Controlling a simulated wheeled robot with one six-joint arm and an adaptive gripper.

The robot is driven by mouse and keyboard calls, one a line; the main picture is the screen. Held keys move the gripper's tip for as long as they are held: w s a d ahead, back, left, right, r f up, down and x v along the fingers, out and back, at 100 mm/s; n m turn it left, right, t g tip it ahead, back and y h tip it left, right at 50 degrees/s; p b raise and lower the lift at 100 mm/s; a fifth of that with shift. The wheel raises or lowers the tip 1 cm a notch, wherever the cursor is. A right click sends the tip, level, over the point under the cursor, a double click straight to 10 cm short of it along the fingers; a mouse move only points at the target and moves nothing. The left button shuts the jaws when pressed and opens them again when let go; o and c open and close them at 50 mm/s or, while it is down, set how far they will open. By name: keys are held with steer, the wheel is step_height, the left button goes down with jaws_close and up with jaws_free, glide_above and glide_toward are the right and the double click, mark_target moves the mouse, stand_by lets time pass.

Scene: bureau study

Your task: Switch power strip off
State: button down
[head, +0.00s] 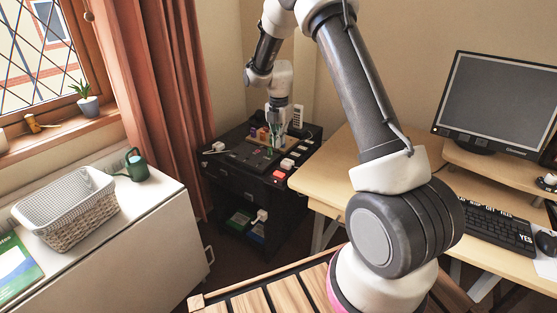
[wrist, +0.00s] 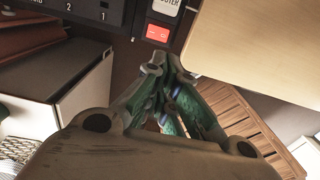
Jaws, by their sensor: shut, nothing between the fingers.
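The power strip's red rocker switch (wrist: 158,33) shows at the top middle of the wrist view, beside a white labelled block (wrist: 167,5). In the head view the red switch (head: 279,175) is small, at the front end of the row of white blocks on the black cabinet. My gripper (head: 276,146) is shut and empty above the cabinet top, behind the switch in the picture. In the wrist view its closed fingertips (wrist: 168,62) appear just below the switch; contact cannot be told. Which way the switch is tipped is too small to tell.
The black cabinet (head: 240,192) stands between the curtain and the wooden desk (head: 345,150). A numbered dark panel (wrist: 85,12) lies left of the switch. A white phone (head: 297,117) stands at the back. A white side table (head: 150,220) holds a basket (head: 70,205) and watering can (head: 137,166).

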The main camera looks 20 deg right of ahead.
mark_target(276, 178)
step_height(276, 178, down, 14)
stand_by(0.5)
steer(key=shift+s+f, duration=0.15)
steer(key=shift+f, duration=0.15)
stand_by(0.3)
steer(key=shift+w+a+r, duration=0.15)
steer(key=shift+w+a, duration=0.25)
steer(key=shift+w, duration=0.25)
steer(key=shift+r, duration=0.1)
